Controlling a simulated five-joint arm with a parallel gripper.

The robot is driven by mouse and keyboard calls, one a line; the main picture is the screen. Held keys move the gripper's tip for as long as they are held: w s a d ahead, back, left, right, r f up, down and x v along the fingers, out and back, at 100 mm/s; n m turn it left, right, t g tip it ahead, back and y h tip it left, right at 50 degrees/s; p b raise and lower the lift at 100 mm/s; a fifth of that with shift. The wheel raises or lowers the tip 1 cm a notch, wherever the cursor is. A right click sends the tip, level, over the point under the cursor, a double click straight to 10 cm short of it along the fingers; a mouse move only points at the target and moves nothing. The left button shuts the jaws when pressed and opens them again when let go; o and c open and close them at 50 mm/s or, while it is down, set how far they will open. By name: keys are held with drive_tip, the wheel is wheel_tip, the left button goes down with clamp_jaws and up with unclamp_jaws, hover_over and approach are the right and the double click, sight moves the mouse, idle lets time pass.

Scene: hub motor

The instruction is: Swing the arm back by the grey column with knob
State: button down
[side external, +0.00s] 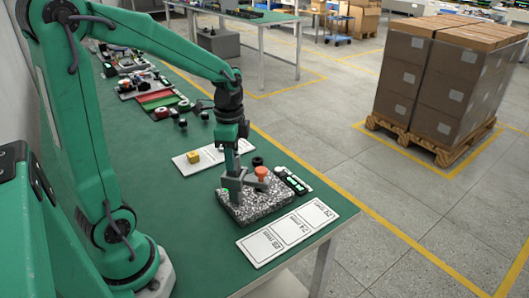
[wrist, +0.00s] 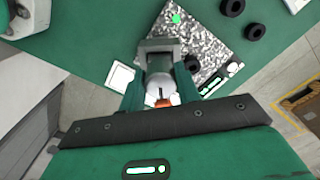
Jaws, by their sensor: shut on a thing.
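A speckled stone block (side external: 265,204) lies near the front end of the green bench, with a grey stand on it. The stand has a grey column (side external: 234,187) and a grey arm reaching right to an orange knob (side external: 261,172). My gripper (side external: 231,170) points down over the column. In the wrist view its two green fingers (wrist: 160,85) stand on either side of a grey rounded part (wrist: 160,66) and are shut on it. A bit of orange (wrist: 164,101) shows between the fingers, close to my palm. A green spot (wrist: 176,18) glows on the block.
A white card with printed sizes (side external: 288,232) lies in front of the block. A yellow block (side external: 193,156) sits on a white sheet behind. Black rings (wrist: 231,8) lie near the block.

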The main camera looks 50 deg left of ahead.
drive_tip(key=m, duration=0.5)
drive_tip(key=shift+w+r+m, duration=0.1)
drive_tip(key=shift+w+m, duration=0.05)
drive_tip(key=shift+m, duration=0.15)
drive_tip(key=m, duration=0.9)
drive_tip(key=shift+d, duration=0.1)
drive_tip(key=m, duration=0.4)
drive_tip(key=shift+m, duration=0.4)
drive_tip(key=c, duration=1)
unclamp_jaws()
drive_tip(key=shift+r, duration=3.9)
